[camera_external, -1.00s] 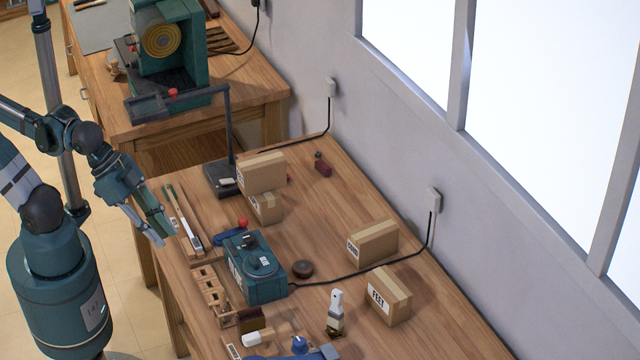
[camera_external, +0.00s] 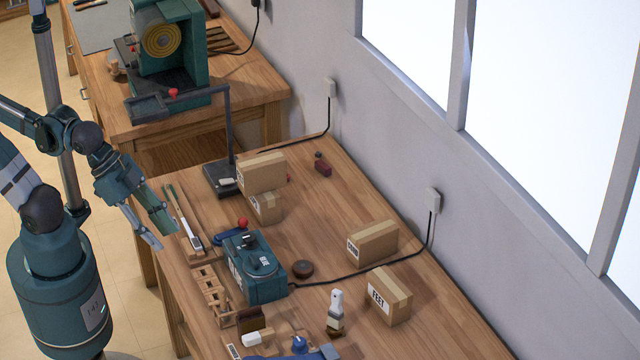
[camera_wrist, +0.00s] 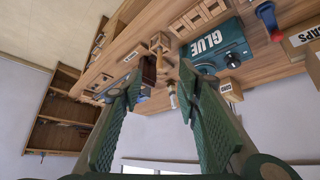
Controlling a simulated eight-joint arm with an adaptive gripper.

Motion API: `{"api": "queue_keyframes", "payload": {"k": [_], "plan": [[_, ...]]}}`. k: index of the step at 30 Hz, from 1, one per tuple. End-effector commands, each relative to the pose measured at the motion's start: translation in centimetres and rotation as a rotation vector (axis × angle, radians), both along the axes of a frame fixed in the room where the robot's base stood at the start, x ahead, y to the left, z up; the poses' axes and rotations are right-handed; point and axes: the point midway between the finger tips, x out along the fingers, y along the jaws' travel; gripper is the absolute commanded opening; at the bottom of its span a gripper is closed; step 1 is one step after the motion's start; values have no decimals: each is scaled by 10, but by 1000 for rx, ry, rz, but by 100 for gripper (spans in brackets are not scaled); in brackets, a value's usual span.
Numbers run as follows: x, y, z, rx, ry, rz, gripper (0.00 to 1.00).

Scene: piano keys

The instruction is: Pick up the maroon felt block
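A small maroon block (camera_external: 323,169) lies on the workbench near the wall, right of the stacked cardboard boxes, in the external view. A small dark object touches or sits just behind its far end; I cannot tell which. My gripper (camera_external: 166,241) is beside the bench's left edge, far to the left of the block, with the boxes and lamp stand between them. In the wrist view my gripper (camera_wrist: 158,82) shows two green fingers apart with nothing held between them. I cannot make out the maroon block in the wrist view.
Two stacked cardboard boxes (camera_external: 262,174) and a lamp stand (camera_external: 220,180) are left of the block. A teal glue machine (camera_external: 256,270) stands mid-bench. More boxes (camera_external: 374,243) stand at right. A black cable crosses the bench. Bench surface right of the block is clear.

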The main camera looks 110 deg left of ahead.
Motion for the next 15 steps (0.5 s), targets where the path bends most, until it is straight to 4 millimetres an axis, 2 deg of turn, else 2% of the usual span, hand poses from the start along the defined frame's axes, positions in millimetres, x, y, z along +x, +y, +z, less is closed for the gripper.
{"api": "queue_keyframes", "payload": {"k": [10, 15], "plan": [[2, 2, 2, -5, 3, 11, 33], [11, 9, 9, -29, 14, 54, 33]]}}
